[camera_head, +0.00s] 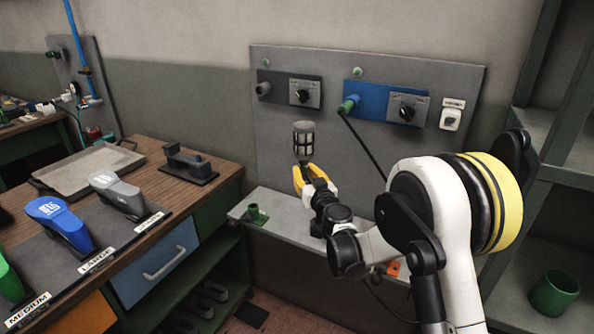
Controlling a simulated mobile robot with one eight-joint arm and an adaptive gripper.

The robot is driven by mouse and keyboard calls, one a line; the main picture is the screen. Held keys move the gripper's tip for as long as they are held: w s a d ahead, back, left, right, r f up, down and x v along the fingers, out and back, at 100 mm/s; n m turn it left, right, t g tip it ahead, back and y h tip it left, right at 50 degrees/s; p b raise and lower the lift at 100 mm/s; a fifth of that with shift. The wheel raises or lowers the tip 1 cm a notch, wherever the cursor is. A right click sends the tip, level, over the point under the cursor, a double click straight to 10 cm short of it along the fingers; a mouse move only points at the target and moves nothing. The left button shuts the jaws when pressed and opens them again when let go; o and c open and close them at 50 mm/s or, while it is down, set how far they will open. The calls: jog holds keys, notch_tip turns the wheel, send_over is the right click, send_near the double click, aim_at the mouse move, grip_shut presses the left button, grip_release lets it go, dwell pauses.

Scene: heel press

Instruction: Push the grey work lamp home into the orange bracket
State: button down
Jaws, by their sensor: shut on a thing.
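The grey work lamp (304,142), with a dark cage around a pale body and a grey cap, stands upright in front of the grey wall panel. My gripper (305,174), with yellow fingers, is shut on its lower end from below. The lamp's lower end is hidden between the fingers. A small orange piece, which looks like the orange bracket (393,268), sits on the pale ledge to the lower right. My arm partly covers the area around it. The lamp is well above the ledge and apart from the orange piece.
The pale ledge (285,219) runs below the wall panel (272,150); a green fitting (256,213) stands at its left end. A cable hangs from a green plug (348,104). A wooden bench (222,176) is left, green shelving (562,172) right.

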jog(key=s+d+b, duration=0.2)
jog(key=s+d, duration=0.5)
jog(key=d, duration=0.6)
jog(key=s+d+b, duration=0.2)
jog(key=s+d, duration=0.5)
jog(key=d, duration=0.6)
dwell(1.0)
jog(key=shift+w, duration=0.1)
